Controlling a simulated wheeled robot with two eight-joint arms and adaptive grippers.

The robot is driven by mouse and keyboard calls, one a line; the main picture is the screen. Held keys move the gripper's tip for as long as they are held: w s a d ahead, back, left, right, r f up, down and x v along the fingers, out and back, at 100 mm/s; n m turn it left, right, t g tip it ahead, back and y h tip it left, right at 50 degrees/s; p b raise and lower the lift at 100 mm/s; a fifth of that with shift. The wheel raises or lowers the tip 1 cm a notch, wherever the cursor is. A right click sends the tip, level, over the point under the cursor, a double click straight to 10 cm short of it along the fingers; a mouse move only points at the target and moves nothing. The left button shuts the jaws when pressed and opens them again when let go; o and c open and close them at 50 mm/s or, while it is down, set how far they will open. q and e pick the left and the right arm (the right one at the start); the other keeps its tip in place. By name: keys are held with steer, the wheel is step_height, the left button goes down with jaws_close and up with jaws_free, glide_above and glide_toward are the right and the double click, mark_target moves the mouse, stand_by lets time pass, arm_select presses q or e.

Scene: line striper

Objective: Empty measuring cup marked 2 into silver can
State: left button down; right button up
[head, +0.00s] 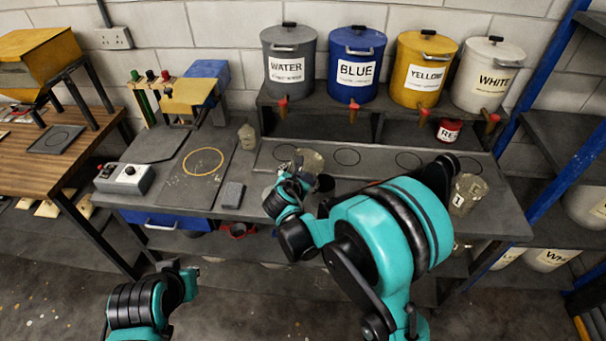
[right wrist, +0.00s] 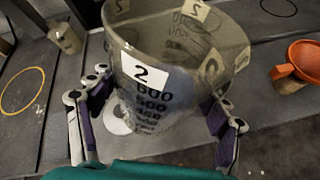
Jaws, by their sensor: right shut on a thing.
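The clear measuring cup marked 2 (right wrist: 150,75) fills the middle of the right wrist view, with its label and printed scale facing me. It also shows in the head view (head: 311,161), over the bench. My right gripper (head: 288,187) is shut on it, with a finger on each side in the right wrist view (right wrist: 158,120). The cup looks roughly upright; its contents are hard to make out. I cannot pick out a silver can for certain. My left gripper (head: 186,278) is low at the left, away from the bench, its fingers unclear.
A cup marked 1 (head: 468,192) stands at the bench's right. Lidded WATER (head: 288,55), BLUE (head: 357,65), YELLOW (head: 424,70) and WHITE (head: 487,75) containers line the back shelf. An orange funnel (right wrist: 299,58) is right of the cup.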

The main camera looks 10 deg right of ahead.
steer(key=shift+a+r+m+y+p, duration=0.5)
steer(key=shift+m+y+p, duration=0.2)
steer(key=shift+y+p, duration=0.25)
arm_select(q)
steer(key=shift+r+b, duration=0.35)
steer(key=shift+r, duration=0.6)
arm_select(e)
steer(key=shift+f, duration=0.35)
steer(key=shift+a+r+m+y, duration=0.15)
steer(key=shift+m+y, duration=0.1)
steer(key=shift+m, duration=0.05)
steer(key=shift+a+m+y+b, duration=0.1)
steer(key=shift+m+y+b, duration=0.2)
steer(key=shift+y+b, duration=0.15)
arm_select(q)
steer(key=shift+f, duration=0.35)
arm_select(e)
steer(key=shift+r, duration=0.1)
